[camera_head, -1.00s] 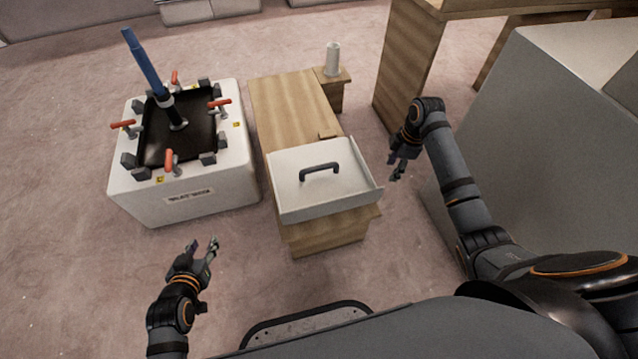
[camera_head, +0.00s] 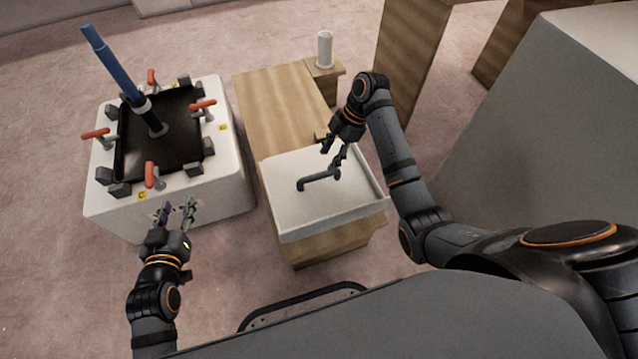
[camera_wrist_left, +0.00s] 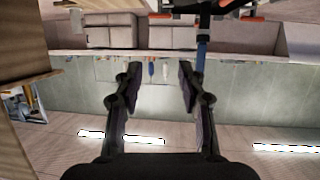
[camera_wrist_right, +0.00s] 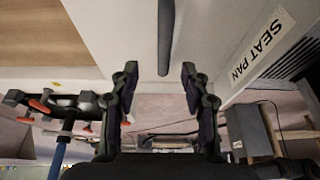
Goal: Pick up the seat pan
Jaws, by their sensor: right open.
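The seat pan (camera_head: 345,205) is a white shallow tray with raised edges and a dark bar handle (camera_head: 318,179) on top. It rests on the front end of a wooden bench (camera_head: 275,105). In the right wrist view its "SEAT PAN" label (camera_wrist_right: 262,50) shows, and the handle (camera_wrist_right: 166,40) lies ahead between the fingers. My right gripper (camera_head: 334,153) is open over the pan, close to the handle's right end; I cannot tell whether it touches. My left gripper (camera_head: 177,212) is open and empty, left of the bench, by the white box's front.
A white box (camera_head: 225,180) at left carries a black plate (camera_head: 185,140) with red-handled clamps and a blue post (camera_head: 110,62). A white cylinder (camera_head: 324,48) stands on a wooden block behind the bench. A large grey block (camera_head: 530,130) fills the right side.

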